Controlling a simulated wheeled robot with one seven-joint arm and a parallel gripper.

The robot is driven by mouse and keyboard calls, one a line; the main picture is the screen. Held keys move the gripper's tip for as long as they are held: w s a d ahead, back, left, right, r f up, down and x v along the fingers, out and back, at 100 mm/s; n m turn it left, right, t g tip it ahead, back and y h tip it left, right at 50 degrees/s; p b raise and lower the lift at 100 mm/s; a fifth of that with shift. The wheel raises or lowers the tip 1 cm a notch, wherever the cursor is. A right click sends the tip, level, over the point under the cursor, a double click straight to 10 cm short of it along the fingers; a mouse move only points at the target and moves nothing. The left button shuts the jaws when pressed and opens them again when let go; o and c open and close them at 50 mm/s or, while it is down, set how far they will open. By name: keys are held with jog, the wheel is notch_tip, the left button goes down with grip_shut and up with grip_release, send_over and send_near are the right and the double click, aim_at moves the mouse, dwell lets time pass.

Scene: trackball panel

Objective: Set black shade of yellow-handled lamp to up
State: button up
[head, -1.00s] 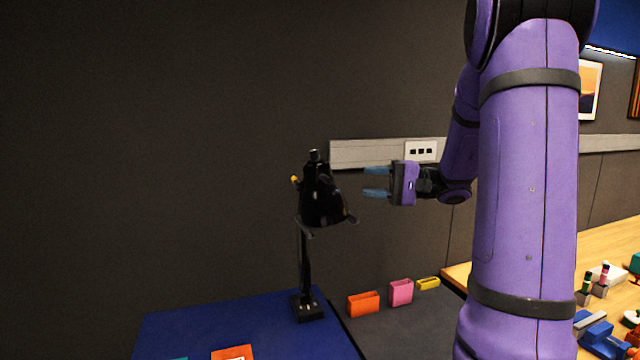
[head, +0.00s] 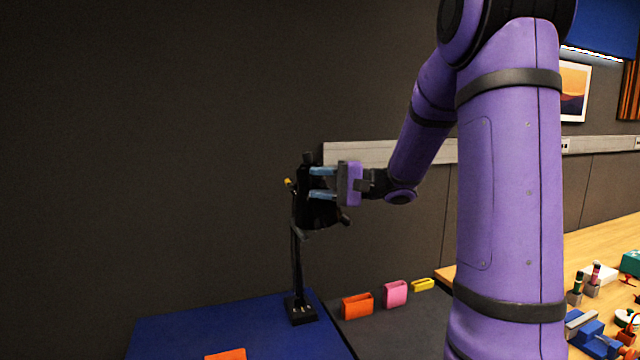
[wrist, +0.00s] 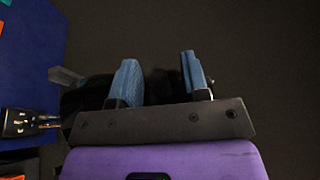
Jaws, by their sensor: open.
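The black lamp stands on a dark post and base (head: 301,311) on the blue mat. Its black shade (head: 318,213) hangs at the top of the post, with its wide mouth facing down. A small yellow handle (head: 288,182) shows at the shade's left side. My gripper (head: 311,182) is open, its blue fingers pointing left at the shade's upper part, one above the other. In the wrist view the shade (wrist: 85,98) lies dark behind and between the blue fingers (wrist: 157,82). I cannot tell whether the fingers touch it.
The blue mat (head: 200,325) lies under the lamp. Orange (head: 357,306), pink (head: 394,294) and yellow (head: 423,284) boxes stand to its right. A wooden table (head: 600,245) with several small items is at far right. The dark wall is behind.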

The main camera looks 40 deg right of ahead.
grip_shut()
